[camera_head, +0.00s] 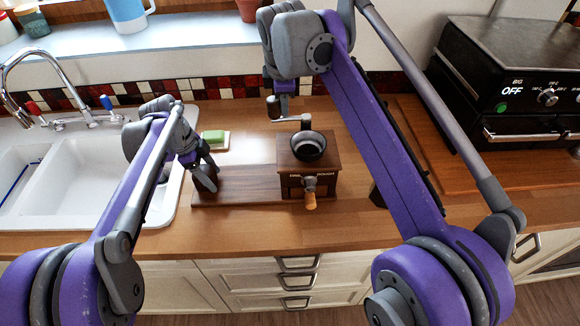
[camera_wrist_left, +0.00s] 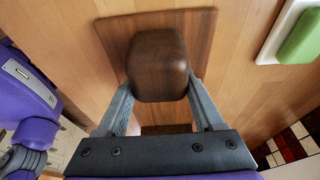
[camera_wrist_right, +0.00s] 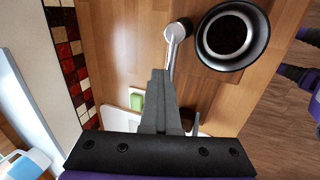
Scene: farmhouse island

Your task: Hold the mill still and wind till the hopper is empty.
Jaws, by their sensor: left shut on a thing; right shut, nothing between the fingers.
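The mill (camera_head: 310,168) is a dark wooden box on a long board (camera_head: 245,182), with a dark hopper bowl (camera_head: 308,147) on top. The hopper shows a dark inside in the right wrist view (camera_wrist_right: 232,36); its fill is unclear. A crank (camera_head: 290,119) stands behind the hopper, its arm pointing left to a dark knob (camera_head: 273,107). My left gripper (camera_head: 207,180) is shut on a rounded brown block (camera_wrist_left: 158,65) at the board's left end. My right gripper (camera_wrist_right: 158,75) is shut and empty above the crank's knob end; contact is unclear. Its fingers hide the knob in its wrist view.
A green sponge on a white dish (camera_head: 213,140) lies behind the board. The sink (camera_head: 70,165) is at the left. A black appliance (camera_head: 510,85) stands at the right. An orange-tipped lever (camera_head: 310,197) juts from the mill's front. The counter in front is clear.

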